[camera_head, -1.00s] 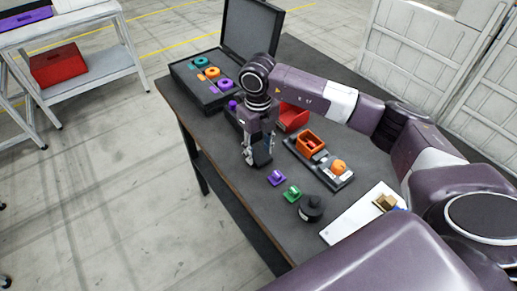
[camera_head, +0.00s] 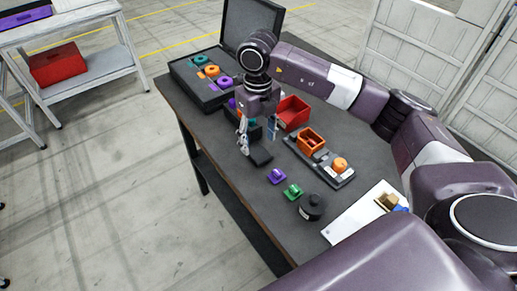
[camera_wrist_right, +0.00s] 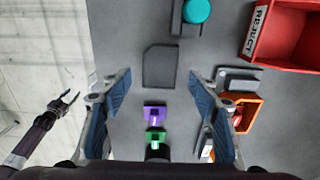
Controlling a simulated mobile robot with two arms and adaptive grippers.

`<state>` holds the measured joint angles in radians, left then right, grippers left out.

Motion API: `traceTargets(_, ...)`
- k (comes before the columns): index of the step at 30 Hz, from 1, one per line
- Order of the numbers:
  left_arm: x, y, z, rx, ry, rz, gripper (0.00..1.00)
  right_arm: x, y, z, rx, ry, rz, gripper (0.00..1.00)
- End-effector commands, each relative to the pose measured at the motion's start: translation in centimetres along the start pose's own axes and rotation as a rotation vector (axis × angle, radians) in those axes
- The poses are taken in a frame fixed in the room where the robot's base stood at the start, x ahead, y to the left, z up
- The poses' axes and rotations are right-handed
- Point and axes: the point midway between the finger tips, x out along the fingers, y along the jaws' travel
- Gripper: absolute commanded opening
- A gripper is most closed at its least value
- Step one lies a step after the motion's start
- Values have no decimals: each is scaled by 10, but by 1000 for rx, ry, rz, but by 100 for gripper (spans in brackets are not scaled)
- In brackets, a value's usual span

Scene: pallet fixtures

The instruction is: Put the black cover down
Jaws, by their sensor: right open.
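The black cover (camera_head: 260,157) lies flat on the dark table near its left edge. It also shows in the right wrist view (camera_wrist_right: 160,67) as a dark plate with cut corners. My right gripper (camera_head: 257,143) is open above the cover, and its fingers (camera_wrist_right: 159,78) stand apart on either side of it without touching it. My left gripper (camera_wrist_right: 67,98) shows small at the left of the wrist view over the floor, with its fingers apart and nothing between them.
A purple piece (camera_head: 277,176) and a green piece (camera_head: 293,192) lie nearby, with a round black object (camera_head: 312,207) beyond. A red reject bin (camera_head: 293,113) and an orange box (camera_head: 311,140) stand to the right. An open black case (camera_head: 205,96) is at the back.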

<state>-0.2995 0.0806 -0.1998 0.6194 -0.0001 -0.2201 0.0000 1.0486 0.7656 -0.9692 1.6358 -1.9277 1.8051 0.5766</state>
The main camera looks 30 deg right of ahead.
Motion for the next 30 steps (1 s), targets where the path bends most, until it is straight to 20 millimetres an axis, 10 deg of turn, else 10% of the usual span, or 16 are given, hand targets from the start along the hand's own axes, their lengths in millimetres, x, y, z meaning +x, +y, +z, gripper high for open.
traceTargets(12,21,1,2,0,-1,1,40,-72,0,0,0,-1,0,55)
traceTargets(30,22,1,2,0,0,1,40,-79,0,0,-1,1,0,55)
